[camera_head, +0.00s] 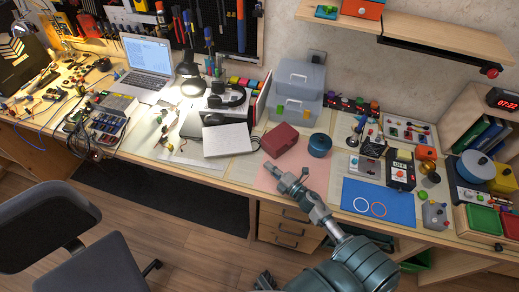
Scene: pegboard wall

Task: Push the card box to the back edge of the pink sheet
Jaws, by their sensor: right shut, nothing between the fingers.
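The dark red box (280,140), which I take to be the card box, stands on the bench at the back of the pink sheet (264,183). Its front side faces me. The sheet's back edge is hard to make out behind the box. My right gripper (272,170) is over the sheet, in front of the box, with its fingers shut and empty. A small gap seems to separate the fingertips from the box. My left gripper is not seen.
A blue round pot (319,145) stands close to the right of the box. A white flat box (226,140) lies to its left, and grey storage bins (295,88) stand behind. A blue mat (378,202) with two rings lies to the right. The bench's front edge is near.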

